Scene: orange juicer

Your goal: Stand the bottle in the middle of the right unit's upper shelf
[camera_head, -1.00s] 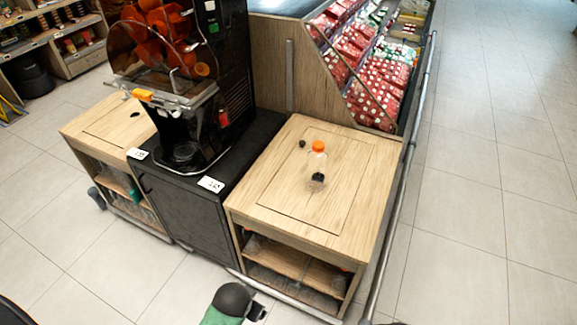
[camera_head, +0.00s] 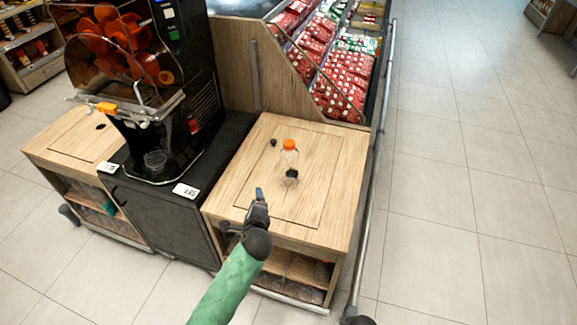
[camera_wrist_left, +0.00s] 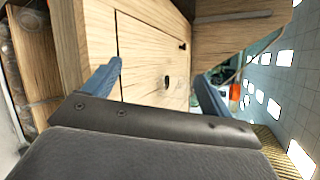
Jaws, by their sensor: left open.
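The bottle (camera_head: 290,172) is clear with an orange cap and stands upright on the wooden top of the right unit (camera_head: 335,190). In the left wrist view its orange cap (camera_wrist_left: 235,92) shows beyond the right finger; its clear body is hard to make out. The right unit's upper shelf (camera_head: 300,268) is under the top, at the open front, partly hidden by my arm. My left gripper (camera_head: 259,200) is open and empty over the front edge of the top, in front of the bottle and apart from it. My right gripper is not in view.
A black juicer (camera_head: 180,80) stands on a dark cabinet (camera_head: 165,215) to the left. Dark holes mark the wooden top. A metal rail (camera_head: 373,190) runs along the unit's right side. A crate of red packs (camera_head: 340,85) is behind. The floor at right is clear.

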